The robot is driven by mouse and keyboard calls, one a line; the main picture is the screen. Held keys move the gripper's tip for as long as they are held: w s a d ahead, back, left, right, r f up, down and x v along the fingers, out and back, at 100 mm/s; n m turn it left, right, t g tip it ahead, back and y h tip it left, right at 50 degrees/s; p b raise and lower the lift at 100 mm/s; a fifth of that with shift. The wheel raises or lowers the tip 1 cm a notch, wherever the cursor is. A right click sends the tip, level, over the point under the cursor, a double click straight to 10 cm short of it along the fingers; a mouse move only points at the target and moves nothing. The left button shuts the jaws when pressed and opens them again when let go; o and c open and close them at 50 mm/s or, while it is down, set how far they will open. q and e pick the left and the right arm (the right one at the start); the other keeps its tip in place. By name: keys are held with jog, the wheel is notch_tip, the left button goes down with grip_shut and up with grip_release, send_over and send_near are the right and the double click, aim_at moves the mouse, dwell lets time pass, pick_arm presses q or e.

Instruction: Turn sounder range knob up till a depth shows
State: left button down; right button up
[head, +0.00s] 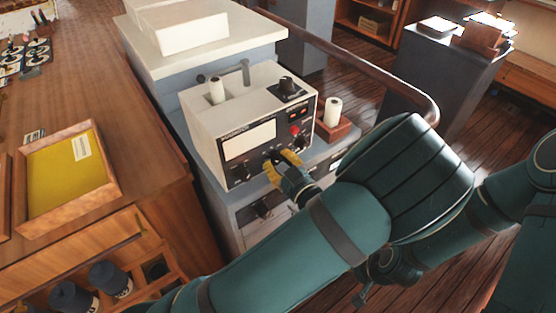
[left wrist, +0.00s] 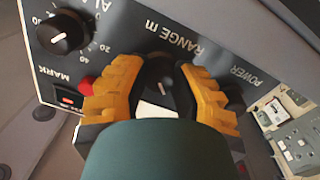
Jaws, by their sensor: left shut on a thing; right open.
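The sounder (head: 228,118) is a pale box with a dark front panel on a grey cabinet. Its window (head: 250,139) looks pale and blank; I can make out no depth figure. My left gripper (head: 283,162), with yellow fingers, is at the lower part of the panel. In the left wrist view the left gripper (left wrist: 161,78) is shut on the black range knob (left wrist: 160,68), one finger on each side. "RANGE m" is printed beside the knob, and its white pointer line shows between the fingers. The fingers hide part of the dial scale.
Another black knob (left wrist: 65,33) and a red button (left wrist: 87,86) sit close to the fingers. A paper roll (head: 333,111) stands right of the sounder. A handrail (head: 365,71) runs behind. A wooden counter with a yellow-lined tray (head: 106,183) lies left.

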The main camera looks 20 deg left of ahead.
pick_arm(q)
jog(key=m+p, duration=0.3)
jog(key=m, duration=0.1)
jog(key=shift+a+r+p, duration=0.1)
jog(key=shift+r+p, duration=0.05)
jog(key=shift+p, duration=0.15)
jog(key=shift+m+p, duration=1.25)
jog(key=shift+m, duration=0.85)
jog(key=c, duration=0.7)
grip_release()
jog(key=v, duration=0.7)
jog(key=shift+s+d, duration=0.1)
jog(key=shift+d, duration=0.1)
